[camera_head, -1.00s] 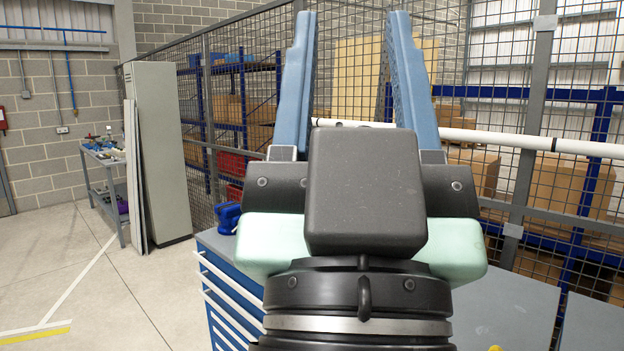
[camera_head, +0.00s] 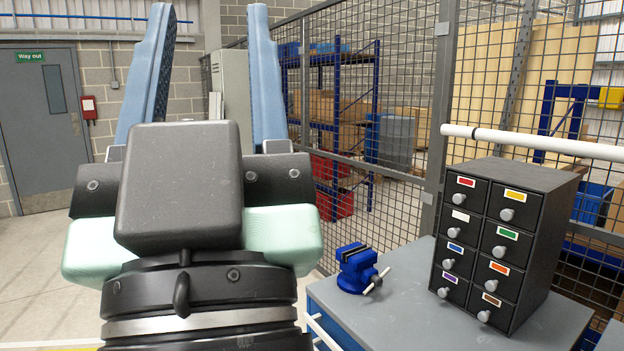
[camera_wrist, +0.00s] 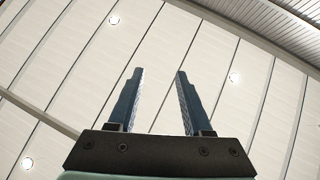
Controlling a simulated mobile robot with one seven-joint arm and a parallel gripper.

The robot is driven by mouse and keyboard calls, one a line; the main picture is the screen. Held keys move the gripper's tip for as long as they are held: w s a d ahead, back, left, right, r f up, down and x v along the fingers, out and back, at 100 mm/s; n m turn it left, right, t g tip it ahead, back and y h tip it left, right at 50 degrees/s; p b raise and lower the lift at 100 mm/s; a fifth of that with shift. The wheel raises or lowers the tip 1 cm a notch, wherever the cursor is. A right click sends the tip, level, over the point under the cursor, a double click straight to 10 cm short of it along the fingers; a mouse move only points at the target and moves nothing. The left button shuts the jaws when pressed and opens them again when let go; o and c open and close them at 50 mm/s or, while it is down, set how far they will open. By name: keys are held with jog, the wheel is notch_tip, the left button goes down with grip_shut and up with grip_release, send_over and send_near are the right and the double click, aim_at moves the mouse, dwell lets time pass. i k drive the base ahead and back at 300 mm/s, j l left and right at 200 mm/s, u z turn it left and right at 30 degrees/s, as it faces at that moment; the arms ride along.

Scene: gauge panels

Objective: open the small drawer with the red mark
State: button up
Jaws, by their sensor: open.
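A black cabinet (camera_head: 545,205) of several small drawers in two columns stands on the grey bench top at the right of the head view. The drawer with the red mark (camera_head: 464,193) is at the top left of its front, with a round grey knob, and looks shut. My gripper (camera_head: 207,70) is at the left of the head view, pointing up, its two blue fingers wide apart with nothing between them. It is well to the left of the cabinet. The wrist view shows the open fingers (camera_wrist: 158,100) against the ceiling; no drawer shows there.
A blue vise (camera_head: 357,268) sits on the bench top (camera_head: 405,300), left of the cabinet. A white rail (camera_head: 540,141) runs behind the cabinet, in front of a mesh fence (camera_head: 395,100). Open floor and a grey door (camera_head: 45,125) are at the far left.

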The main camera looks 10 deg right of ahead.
aim_at(469, 192)
jog(key=i+z, duration=0.4)
jog(key=i+j+z, duration=0.2)
jog(key=z, duration=0.15)
jog(key=i+j+z, duration=0.25)
jog(key=z, duration=0.15)
jog(key=i+j+z, duration=0.65)
jog(key=j+z, duration=0.25)
jog(key=j, duration=0.2)
jog(key=i+j+z, duration=0.2)
jog(key=j, duration=0.2)
jog(key=k, duration=0.05)
